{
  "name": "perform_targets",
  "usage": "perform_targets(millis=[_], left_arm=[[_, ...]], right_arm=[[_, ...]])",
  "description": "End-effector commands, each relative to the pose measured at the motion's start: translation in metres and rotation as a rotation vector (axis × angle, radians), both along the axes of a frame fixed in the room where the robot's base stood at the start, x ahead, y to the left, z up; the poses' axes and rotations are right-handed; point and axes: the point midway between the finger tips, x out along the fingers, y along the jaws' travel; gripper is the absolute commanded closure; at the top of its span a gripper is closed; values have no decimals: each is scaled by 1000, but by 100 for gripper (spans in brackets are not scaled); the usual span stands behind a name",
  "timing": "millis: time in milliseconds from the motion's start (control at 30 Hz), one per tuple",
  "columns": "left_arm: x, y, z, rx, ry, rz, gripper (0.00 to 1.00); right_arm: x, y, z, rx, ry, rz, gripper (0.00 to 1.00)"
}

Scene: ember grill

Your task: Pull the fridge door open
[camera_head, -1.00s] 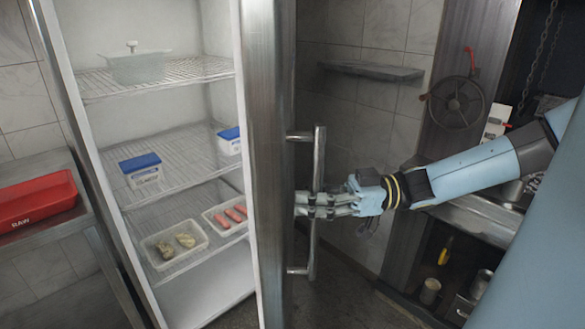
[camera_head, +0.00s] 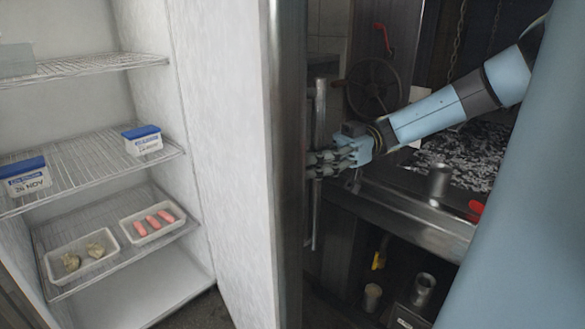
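The fridge door (camera_head: 236,150) stands wide open, its white inner face and steel edge turned toward me. Its vertical bar handle (camera_head: 317,225) is on the outer side, to the right of the edge. My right gripper (camera_head: 322,164) is at the middle of the handle, its fingers around the bar and looking shut on it. Part of the bar is hidden behind the fingers. The fridge interior (camera_head: 110,100) shows on the left. My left gripper is not in view.
Inside, blue-lidded tubs (camera_head: 143,140) stand on the middle shelf. A tray of pink sausages (camera_head: 152,222) and a tray of pale food (camera_head: 82,255) sit lower. Right of the door are a handwheel (camera_head: 375,87), a grill bed (camera_head: 455,155) and a metal can (camera_head: 439,182).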

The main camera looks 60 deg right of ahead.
Motion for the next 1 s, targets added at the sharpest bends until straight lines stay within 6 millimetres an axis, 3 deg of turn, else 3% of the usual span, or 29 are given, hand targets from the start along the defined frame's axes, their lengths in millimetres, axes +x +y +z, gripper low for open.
perform_targets(millis=[100,300,767,1000], left_arm=[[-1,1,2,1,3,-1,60],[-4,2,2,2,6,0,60],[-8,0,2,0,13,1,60],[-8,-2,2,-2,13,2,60]], right_arm=[[-6,-20,-1,-9,3,-12,100],[-16,-37,1,-7,0,-11,100],[-19,-40,2,-3,-2,-6,100],[-20,-40,2,-2,-1,-4,68]])
